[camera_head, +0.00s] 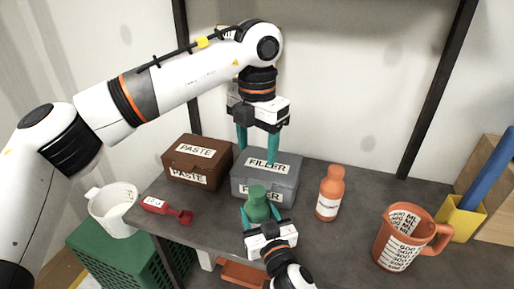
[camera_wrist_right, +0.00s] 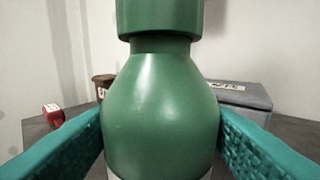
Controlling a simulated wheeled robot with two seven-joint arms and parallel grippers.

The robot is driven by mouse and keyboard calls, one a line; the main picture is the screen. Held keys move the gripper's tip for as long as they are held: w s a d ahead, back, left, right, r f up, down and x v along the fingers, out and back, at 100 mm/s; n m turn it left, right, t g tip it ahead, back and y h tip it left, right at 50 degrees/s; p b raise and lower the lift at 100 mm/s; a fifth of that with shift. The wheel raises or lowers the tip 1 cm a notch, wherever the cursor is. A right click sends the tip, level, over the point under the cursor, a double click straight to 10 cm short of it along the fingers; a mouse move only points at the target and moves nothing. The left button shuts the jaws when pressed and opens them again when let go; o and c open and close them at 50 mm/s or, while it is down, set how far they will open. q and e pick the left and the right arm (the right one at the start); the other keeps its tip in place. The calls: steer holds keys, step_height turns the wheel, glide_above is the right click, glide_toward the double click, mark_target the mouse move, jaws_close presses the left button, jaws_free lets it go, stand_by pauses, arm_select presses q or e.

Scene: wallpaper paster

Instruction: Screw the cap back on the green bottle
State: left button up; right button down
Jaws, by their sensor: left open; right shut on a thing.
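The green bottle (camera_head: 257,211) stands upright at the front of the table. It also fills the middle of the right wrist view (camera_wrist_right: 160,110). A wide green cap (camera_wrist_right: 160,18) sits on top of its neck, with a narrow band of neck showing below. I cannot tell how tightly the cap is on. My right gripper (camera_head: 259,213) is shut on the bottle's body, one teal finger on each side. My left gripper (camera_head: 257,158) points down, open and empty, above and apart from the bottle, in front of the grey filler box in the picture.
The grey FILLER box (camera_head: 265,187) and brown PASTE box (camera_head: 196,163) stand behind. An orange bottle (camera_head: 330,193) and an orange measuring jug (camera_head: 402,239) stand to the right. A red scoop (camera_head: 167,209) lies left. A white bucket (camera_head: 113,207) is beyond the table's left edge.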

steer(key=shift+c, duration=2.1)
jaws_free()
steer(key=b+v, duration=0.1)
steer(key=v, duration=1.1)
